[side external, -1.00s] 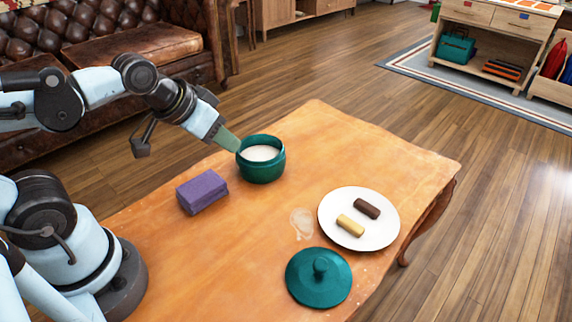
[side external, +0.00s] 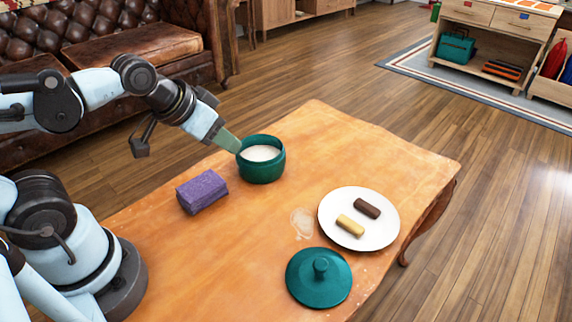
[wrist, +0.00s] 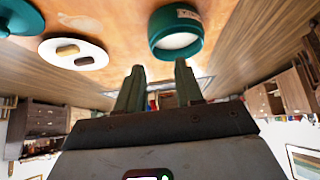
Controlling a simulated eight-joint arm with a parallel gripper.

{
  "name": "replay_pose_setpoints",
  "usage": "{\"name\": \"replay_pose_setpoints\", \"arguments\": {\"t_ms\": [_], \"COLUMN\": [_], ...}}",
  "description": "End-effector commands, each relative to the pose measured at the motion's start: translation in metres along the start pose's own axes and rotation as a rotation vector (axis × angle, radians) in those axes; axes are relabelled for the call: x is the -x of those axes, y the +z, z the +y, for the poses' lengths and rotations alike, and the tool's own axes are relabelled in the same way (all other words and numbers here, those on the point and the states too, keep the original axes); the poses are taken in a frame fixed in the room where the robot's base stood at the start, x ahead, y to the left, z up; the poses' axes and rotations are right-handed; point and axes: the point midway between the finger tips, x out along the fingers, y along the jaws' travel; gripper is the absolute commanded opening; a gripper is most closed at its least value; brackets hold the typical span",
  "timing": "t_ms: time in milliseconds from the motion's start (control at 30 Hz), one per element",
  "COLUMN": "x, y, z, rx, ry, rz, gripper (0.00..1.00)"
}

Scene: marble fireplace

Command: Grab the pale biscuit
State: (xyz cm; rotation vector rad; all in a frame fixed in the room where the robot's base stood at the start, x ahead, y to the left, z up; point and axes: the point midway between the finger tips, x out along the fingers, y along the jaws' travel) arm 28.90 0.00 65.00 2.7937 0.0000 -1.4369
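The pale biscuit (side external: 350,225) lies on the white plate (side external: 375,238) at the right of the table, beside a dark brown biscuit (side external: 367,208). In the wrist view the pale biscuit (wrist: 84,61) and the dark one (wrist: 67,50) show on the plate at upper left. My gripper (side external: 233,146) is at the left rim of the green pot, away from the plate. In the wrist view its two fingers (wrist: 158,88) stand apart with nothing between them.
The green pot (side external: 262,170) holds something white. A purple block (side external: 202,191) lies left of it. The green lid (side external: 319,278) lies in front of the plate, near a pale spill (side external: 302,223). The wooden table (side external: 240,255) is clear in the middle.

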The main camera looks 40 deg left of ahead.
Motion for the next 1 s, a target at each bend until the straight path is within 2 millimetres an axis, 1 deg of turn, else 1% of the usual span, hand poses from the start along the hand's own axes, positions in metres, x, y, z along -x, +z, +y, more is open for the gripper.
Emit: {"name": "replay_pose_setpoints", "arguments": {"t_ms": [200, 267, 333, 467, 667, 800, 1000], "x": [-0.001, -0.002, -0.005, -0.016, -0.039, -0.057, -0.084], "y": [-0.001, -0.003, -0.006, -0.016, -0.032, -0.041, -0.050], "z": [0.001, 0.003, 0.008, 0.023, 0.052, 0.071, 0.098], "rx": [0.014, 0.043, 0.109, 0.303, 0.635, 0.851, 1.133], "ry": [0.005, 0.017, 0.042, 0.117, 0.239, 0.313, 0.399], "rz": [-0.004, -0.014, -0.035, -0.106, -0.262, -0.388, -0.600], "gripper": [0.36, 0.36, 0.36, 0.36, 0.36, 0.36, 0.36]}}
